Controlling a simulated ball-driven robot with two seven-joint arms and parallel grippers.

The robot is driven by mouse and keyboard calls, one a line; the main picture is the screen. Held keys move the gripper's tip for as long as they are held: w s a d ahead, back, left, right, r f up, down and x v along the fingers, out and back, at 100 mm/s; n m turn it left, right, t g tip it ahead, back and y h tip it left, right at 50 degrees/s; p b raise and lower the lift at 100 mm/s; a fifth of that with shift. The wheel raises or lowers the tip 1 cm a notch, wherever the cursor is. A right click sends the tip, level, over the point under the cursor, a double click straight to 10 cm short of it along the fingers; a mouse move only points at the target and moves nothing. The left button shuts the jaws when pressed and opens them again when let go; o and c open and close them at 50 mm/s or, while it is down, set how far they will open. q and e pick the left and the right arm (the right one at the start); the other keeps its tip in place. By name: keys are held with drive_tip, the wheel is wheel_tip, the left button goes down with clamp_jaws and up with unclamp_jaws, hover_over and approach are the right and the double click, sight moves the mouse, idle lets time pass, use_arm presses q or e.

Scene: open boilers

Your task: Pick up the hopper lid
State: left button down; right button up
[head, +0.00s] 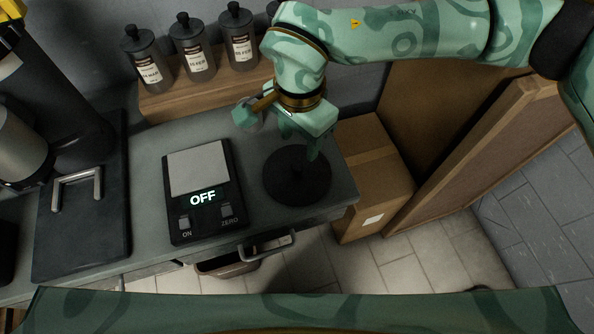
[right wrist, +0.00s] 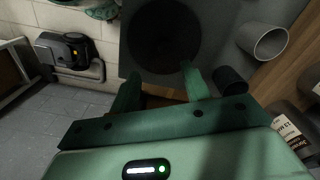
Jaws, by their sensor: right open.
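The hopper lid appears to be the dark round disc (head: 290,185) lying flat near the right end of the grey counter. It also shows as a dark circle in the right wrist view (right wrist: 162,38). My right gripper (head: 299,143) is open and empty, pointing down above the far side of the disc. In the right wrist view its two fingers (right wrist: 161,80) stand apart, with the disc beyond their tips. Part of the disc's far edge is hidden by a finger in the head view. My left gripper is not in view.
A scale (head: 201,220) reading OFF stands left of the disc. Dark labelled canisters (head: 191,48) stand on a wooden shelf (head: 200,93) behind. A grey cup (right wrist: 263,40) and a dark cylinder (right wrist: 230,81) are near the gripper. A cardboard box (head: 372,165) stands beyond the counter's right edge.

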hover_over(297, 166)
drive_tip(key=f, duration=0.5)
drive_tip(key=shift+s+d+b, duration=0.15)
drive_tip(key=shift+s+b, duration=0.25)
drive_tip(key=f, duration=0.1)
drive_tip(key=f+b, duration=0.1)
drive_tip(key=f, duration=0.3)
drive_tip(key=shift+w+a+f+b, duration=0.2)
drive_tip(key=shift+w+b, duration=0.2)
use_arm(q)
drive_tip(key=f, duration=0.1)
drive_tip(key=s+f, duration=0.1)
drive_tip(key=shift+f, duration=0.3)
use_arm(e)
drive_tip(key=shift+r, duration=0.1)
clamp_jaws()
